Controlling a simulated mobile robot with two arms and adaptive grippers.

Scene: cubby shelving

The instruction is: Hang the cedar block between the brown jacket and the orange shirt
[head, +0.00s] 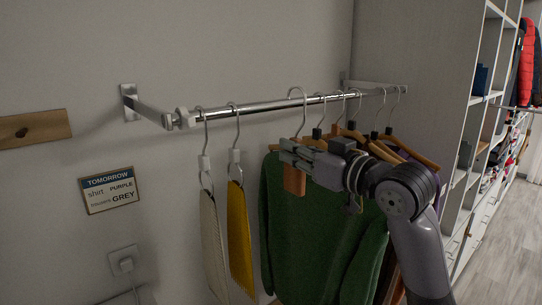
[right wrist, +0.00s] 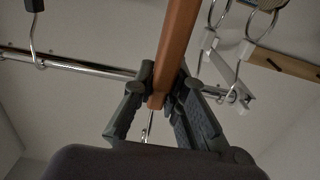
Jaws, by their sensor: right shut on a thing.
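The cedar block (head: 294,180) is a reddish-brown bar hanging down from my right gripper (head: 291,153). The right wrist view shows the block (right wrist: 178,45) between the two fingers (right wrist: 158,100), with a thin metal wire at its end. In the head view a large metal hook rises above the gripper to the rail (head: 262,106); I cannot tell whether it rests on it. A strip of brown cloth (head: 388,278) shows low behind my arm, perhaps the brown jacket. I cannot make out the orange shirt; my arm covers much of the right side. My left gripper is out of view.
A green garment (head: 315,220) hangs behind the gripper. White (head: 212,240) and yellow (head: 239,235) pieces hang at the left end. Several wooden hangers crowd the rail's right part near a side panel (head: 420,90). The rail is bare between the yellow piece and the large hook.

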